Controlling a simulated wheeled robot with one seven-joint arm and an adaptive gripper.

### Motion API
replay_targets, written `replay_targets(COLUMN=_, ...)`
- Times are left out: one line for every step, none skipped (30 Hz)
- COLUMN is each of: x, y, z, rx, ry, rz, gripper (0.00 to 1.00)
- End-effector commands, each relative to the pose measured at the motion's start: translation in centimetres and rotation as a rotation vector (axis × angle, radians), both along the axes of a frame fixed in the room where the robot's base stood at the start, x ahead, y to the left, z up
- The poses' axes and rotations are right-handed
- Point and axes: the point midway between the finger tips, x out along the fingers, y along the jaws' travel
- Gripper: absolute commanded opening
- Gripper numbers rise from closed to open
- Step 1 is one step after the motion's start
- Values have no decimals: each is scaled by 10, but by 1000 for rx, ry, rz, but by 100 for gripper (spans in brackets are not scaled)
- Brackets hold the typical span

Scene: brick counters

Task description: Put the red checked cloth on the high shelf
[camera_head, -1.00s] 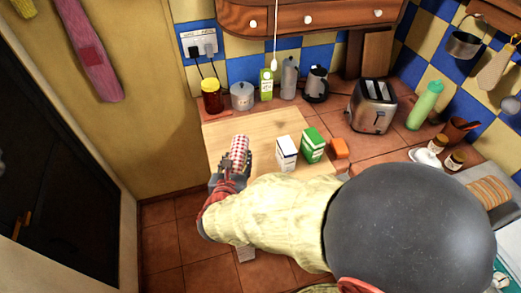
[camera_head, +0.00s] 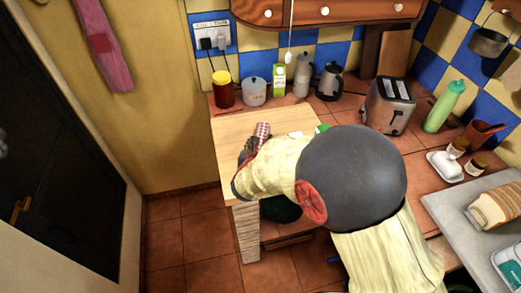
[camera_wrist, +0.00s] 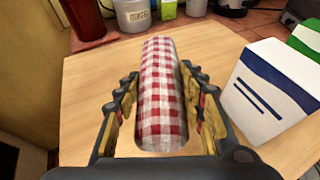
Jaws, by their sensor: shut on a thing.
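The red checked cloth (camera_wrist: 160,95) is a rolled bundle in red and white checks, standing out between the fingers in the wrist view. In the head view only its top end (camera_head: 263,129) shows, over the pale wooden worktop. My gripper (camera_wrist: 162,110) is shut on the cloth, with a finger along each side of it. In the head view my gripper (camera_head: 250,147) is partly hidden by my forearm. I cannot tell whether the cloth touches the worktop. A wooden wall unit with knobs (camera_head: 330,10) is cut off at the top, and no high shelf is clearly visible.
A white and blue carton (camera_wrist: 270,90) stands close right of my gripper, with a green carton (camera_wrist: 306,38) beyond. Along the back wall stand a red jar (camera_head: 223,92), a grey pot (camera_head: 254,92) and a kettle (camera_head: 330,82). A toaster (camera_head: 387,105) is at right.

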Motion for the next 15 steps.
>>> replay_targets(x=1, y=-1, z=-11, rx=-2, ry=3, rz=0, gripper=15)
replay_targets(x=1, y=-1, z=-17, rx=-1, ry=3, rz=-1, gripper=15)
replay_targets(x=1, y=-1, z=-23, rx=-1, ry=3, rz=-1, gripper=15)
replay_targets(x=1, y=-1, z=-28, rx=-1, ry=3, rz=-1, gripper=15)
replay_targets(x=1, y=-1, z=-31, rx=-1, ry=2, rz=-1, gripper=15)
replay_targets(x=1, y=-1, z=-34, rx=-1, ry=2, rz=-1, gripper=15)
replay_targets(x=1, y=-1, z=-34, rx=-1, ry=1, rz=0, gripper=15)
replay_targets(x=1, y=-1, z=-34, rx=0, ry=1, rz=0, gripper=15)
replay_targets(x=1, y=0, z=-33, rx=0, ry=1, rz=0, gripper=15)
replay_targets(x=1, y=0, z=-33, rx=0, ry=1, rz=0, gripper=15)
replay_targets(x=1, y=-1, z=-32, rx=0, ry=1, rz=0, gripper=15)
replay_targets(x=1, y=-1, z=-32, rx=0, ry=1, rz=0, gripper=15)
replay_targets(x=1, y=-1, z=-32, rx=0, ry=1, rz=0, gripper=15)
replay_targets(x=1, y=-1, z=-32, rx=0, ry=1, rz=0, gripper=15)
replay_targets(x=1, y=-1, z=-33, rx=0, ry=1, rz=-1, gripper=15)
